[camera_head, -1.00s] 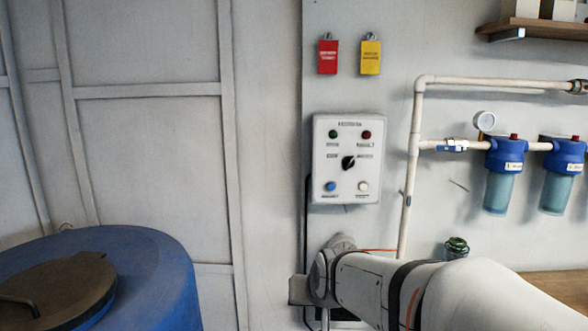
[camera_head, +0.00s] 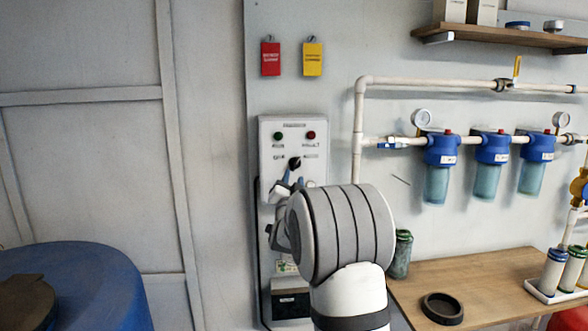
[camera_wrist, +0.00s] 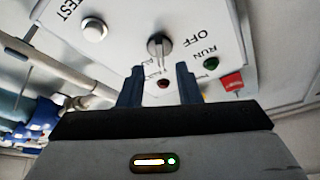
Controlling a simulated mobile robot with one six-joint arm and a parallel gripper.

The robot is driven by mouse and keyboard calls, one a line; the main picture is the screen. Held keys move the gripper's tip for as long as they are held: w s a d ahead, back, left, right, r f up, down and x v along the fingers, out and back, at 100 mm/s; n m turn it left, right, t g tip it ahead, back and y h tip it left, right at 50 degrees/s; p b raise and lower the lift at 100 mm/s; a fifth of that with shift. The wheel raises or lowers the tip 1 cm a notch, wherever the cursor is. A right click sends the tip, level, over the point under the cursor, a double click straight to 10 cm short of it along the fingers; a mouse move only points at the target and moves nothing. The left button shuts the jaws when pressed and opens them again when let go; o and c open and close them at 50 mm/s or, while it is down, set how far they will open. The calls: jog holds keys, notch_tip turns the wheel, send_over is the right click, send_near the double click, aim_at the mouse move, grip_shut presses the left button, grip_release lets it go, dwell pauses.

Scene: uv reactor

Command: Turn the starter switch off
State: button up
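The starter panel (camera_head: 267,130) is a light grey box on the wall, with a black rotary switch knob (camera_head: 295,163) below a green light (camera_head: 279,136) and a red light (camera_head: 311,135). My gripper (camera_head: 290,181) is just below the knob, and my wrist hides the panel's lower part. In the wrist view the panel appears turned, with OFF, RUN and TEST lettering. There the knob (camera_wrist: 159,46) lies just beyond the gap between the two dark fingers (camera_wrist: 160,68), which are apart and empty. I cannot tell whether they touch it.
A red tag (camera_head: 271,59) and a yellow tag (camera_head: 312,59) hang above the panel. White pipes (camera_head: 359,130) with blue filters (camera_head: 441,150) run to the right, above a wooden bench (camera_head: 480,280). A blue barrel (camera_head: 90,285) stands at lower left.

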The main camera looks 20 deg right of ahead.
aim_at(294, 166)
jog(key=p+x, duration=0.1)
jog(key=x, duration=0.4)
jog(key=shift+w, duration=0.15)
grip_shut()
jog(key=shift+a, duration=0.1)
